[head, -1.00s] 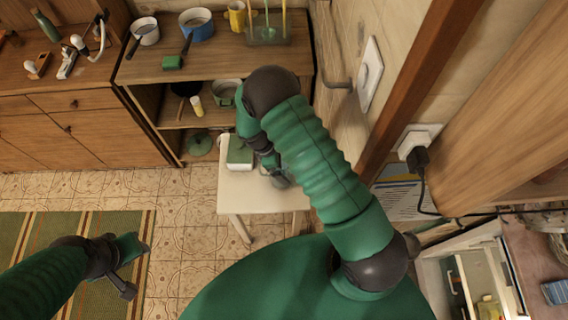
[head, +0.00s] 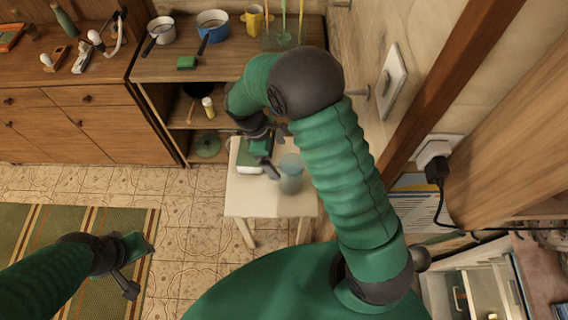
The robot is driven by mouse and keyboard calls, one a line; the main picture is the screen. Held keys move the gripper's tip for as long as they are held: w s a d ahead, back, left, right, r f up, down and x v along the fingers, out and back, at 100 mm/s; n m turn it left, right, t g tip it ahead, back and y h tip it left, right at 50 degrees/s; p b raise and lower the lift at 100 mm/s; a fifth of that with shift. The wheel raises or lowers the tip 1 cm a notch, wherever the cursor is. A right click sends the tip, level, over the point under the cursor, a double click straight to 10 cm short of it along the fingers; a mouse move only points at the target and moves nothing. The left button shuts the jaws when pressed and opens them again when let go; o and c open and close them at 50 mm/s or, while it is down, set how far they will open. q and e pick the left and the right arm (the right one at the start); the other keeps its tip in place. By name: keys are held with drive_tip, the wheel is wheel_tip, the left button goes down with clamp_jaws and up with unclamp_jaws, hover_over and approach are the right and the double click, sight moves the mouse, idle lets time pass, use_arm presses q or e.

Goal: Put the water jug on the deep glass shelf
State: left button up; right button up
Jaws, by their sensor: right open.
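A bluish, see-through vessel, likely the water jug (head: 290,176), stands on a small white table (head: 262,202). My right gripper (head: 268,160) is open, just left of the jug's upper part and over the table. Its fingers are small and partly dark here, and I cannot tell whether they touch the jug. My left gripper (head: 141,268) is open and empty over the rug at the lower left. No glass shelf shows clearly. A white open unit (head: 440,296) with pale inner compartments is at the lower right, mostly cut off.
A green-and-white box (head: 248,160) lies on the table beside the jug. A wall, outlet and plug (head: 437,165) are at the right. Tiled floor is free left of the table.

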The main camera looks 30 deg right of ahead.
drive_tip(key=s+a+r+m+t+y, duration=0.2)
drive_tip(key=s+r+m+t+y, duration=0.1)
drive_tip(key=s+r+m, duration=0.5)
drive_tip(key=s+m+t, duration=0.1)
drive_tip(key=s+m, duration=0.1)
drive_tip(key=s, duration=0.1)
drive_tip(key=shift+s+a+t, duration=0.15)
drive_tip(key=shift+a+t, duration=0.15)
drive_tip(key=shift+a, duration=0.05)
drive_tip(key=shift+w+f, duration=0.1)
drive_tip(key=shift+w, duration=0.4)
drive_tip(key=shift+o, duration=0.4)
drive_tip(key=shift+s+a, duration=0.15)
drive_tip(key=shift+s, duration=0.1)
